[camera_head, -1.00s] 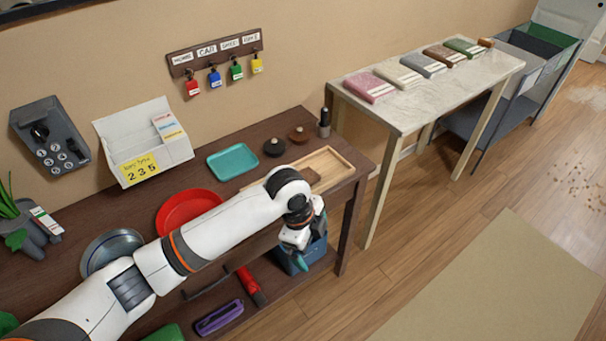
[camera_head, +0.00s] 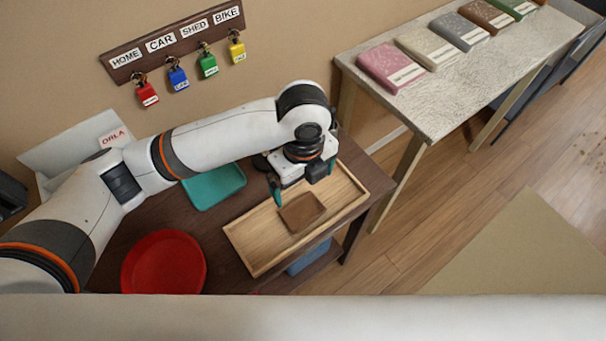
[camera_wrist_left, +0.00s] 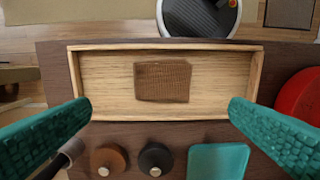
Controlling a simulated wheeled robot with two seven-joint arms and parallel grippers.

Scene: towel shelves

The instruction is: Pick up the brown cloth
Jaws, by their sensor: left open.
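A small brown cloth (camera_head: 302,212), roughly square, lies flat in a shallow wooden tray (camera_head: 246,247) on the dark table. In the left wrist view the cloth (camera_wrist_left: 162,81) sits near the middle of the tray (camera_wrist_left: 160,46), clear of its walls. My left gripper (camera_head: 304,180) is over the tray, pointing down, its teal fingers spread wide. In the left wrist view the open left gripper (camera_wrist_left: 160,110) has nothing between its fingers, and the cloth shows beyond and between the tips. My right gripper is not in view.
A teal tray (camera_head: 216,186) and a red plate (camera_head: 163,264) are left of the wooden tray. Dark and brown round knobs (camera_wrist_left: 155,158) stand beside the tray. A pale table (camera_head: 450,95) with folded towels is at the right. Padlocks hang on the wall.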

